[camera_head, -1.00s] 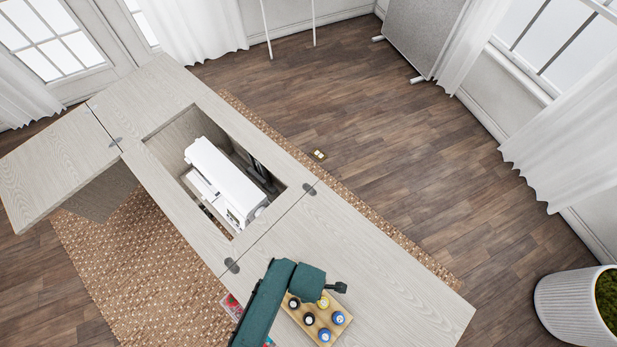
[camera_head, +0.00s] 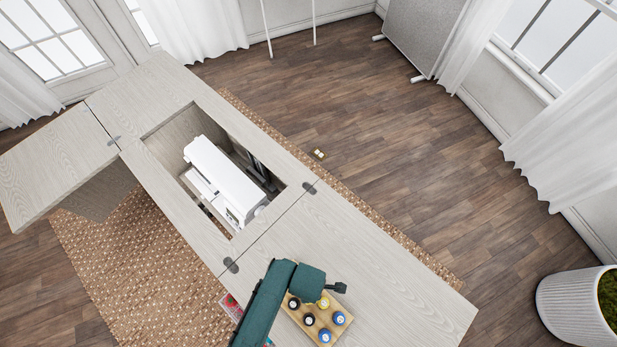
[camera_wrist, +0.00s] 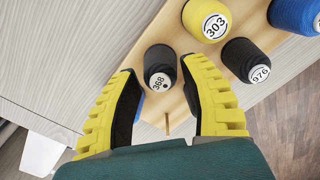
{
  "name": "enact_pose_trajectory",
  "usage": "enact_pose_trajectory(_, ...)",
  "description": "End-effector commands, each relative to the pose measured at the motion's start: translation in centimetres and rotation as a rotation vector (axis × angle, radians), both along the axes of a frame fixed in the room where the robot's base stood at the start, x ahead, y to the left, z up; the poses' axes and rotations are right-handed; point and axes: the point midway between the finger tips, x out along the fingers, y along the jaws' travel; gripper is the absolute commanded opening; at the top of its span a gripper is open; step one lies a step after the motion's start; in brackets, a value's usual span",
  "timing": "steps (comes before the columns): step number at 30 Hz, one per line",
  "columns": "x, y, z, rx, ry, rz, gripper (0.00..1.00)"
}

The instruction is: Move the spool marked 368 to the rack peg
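The black spool marked 368 (camera_wrist: 160,68) stands upright on a wooden rack (camera_wrist: 118,93) in the wrist view. In the head view I take it to be the black spool (camera_head: 293,303) at the rack's upper left. My gripper (camera_wrist: 158,70) is open, its yellow fingers with dark pads on either side of the spool. Narrow gaps show beside it; the height of the fingertips relative to it is unclear. A bare wooden peg (camera_wrist: 167,123) shows between the fingers. In the head view my teal arm hides the fingers.
A yellow spool marked 303 (camera_wrist: 207,20), a black spool marked 976 (camera_wrist: 245,60) and a blue spool (camera_wrist: 295,15) stand close by. The rack sits on the pale wood cabinet top (camera_head: 400,305). A sewing machine (camera_head: 225,180) sits in the cabinet opening.

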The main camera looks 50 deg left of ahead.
Motion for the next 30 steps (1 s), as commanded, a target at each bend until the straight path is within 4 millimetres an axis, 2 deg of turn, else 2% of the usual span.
enact_pose_trajectory(1,0.0,0.0,0.0,0.000,0.000,0.000,0.55)
enact_pose_trajectory(2,0.0,0.0,0.0,0.000,0.000,0.000,0.59)
enact_pose_trajectory(10,0.0,0.0,0.0,0.000,0.000,0.000,0.59)
enact_pose_trajectory(13,0.1,0.0,0.7,0.001,-0.003,0.000,0.59)
enact_pose_trajectory(17,0.1,0.0,3.2,0.002,-0.005,0.000,0.59)
enact_pose_trajectory(24,0.1,0.0,9.2,0.002,-0.005,0.000,0.59)
enact_pose_trajectory(30,0.0,0.0,11.7,0.001,0.000,0.000,0.59)
